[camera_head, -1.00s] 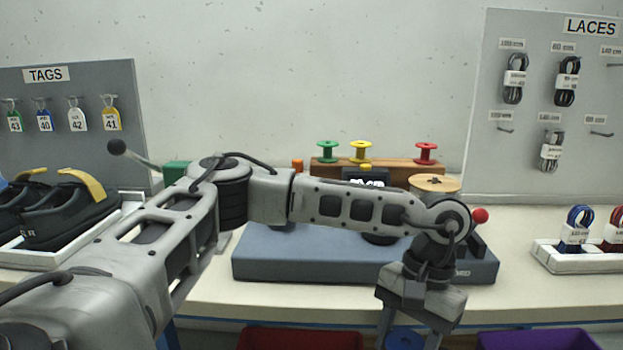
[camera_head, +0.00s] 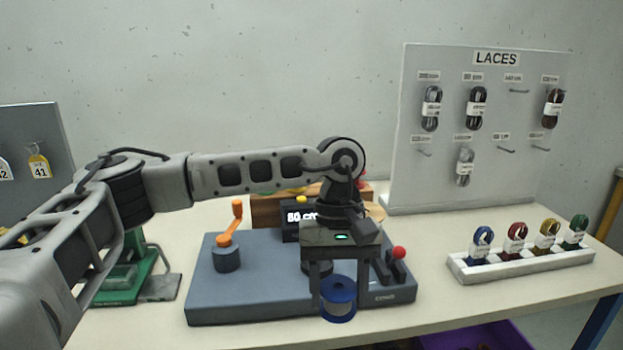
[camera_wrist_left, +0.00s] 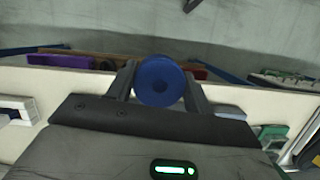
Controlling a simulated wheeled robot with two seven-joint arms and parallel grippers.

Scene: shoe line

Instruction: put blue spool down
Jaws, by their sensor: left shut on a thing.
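The blue spool (camera_head: 338,299) is held between the fingers of my left gripper (camera_head: 343,284), in front of the grey winding machine (camera_head: 262,302) near its front edge. It hangs below the gripper body. In the left wrist view the blue spool (camera_wrist_left: 159,80) sits between the two fingers, its round end facing the camera. My left gripper (camera_wrist_left: 160,84) is shut on it. My forearm hides most of the wooden spool rack (camera_head: 266,209) behind the machine. My right gripper is not in view.
The machine has an orange crank (camera_head: 231,222), a small display (camera_head: 301,216) and a red-knobbed lever (camera_head: 398,253). A white tray of lace bundles (camera_head: 522,264) stands to the right, below the lace board (camera_head: 490,150). Bare table lies between machine and tray.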

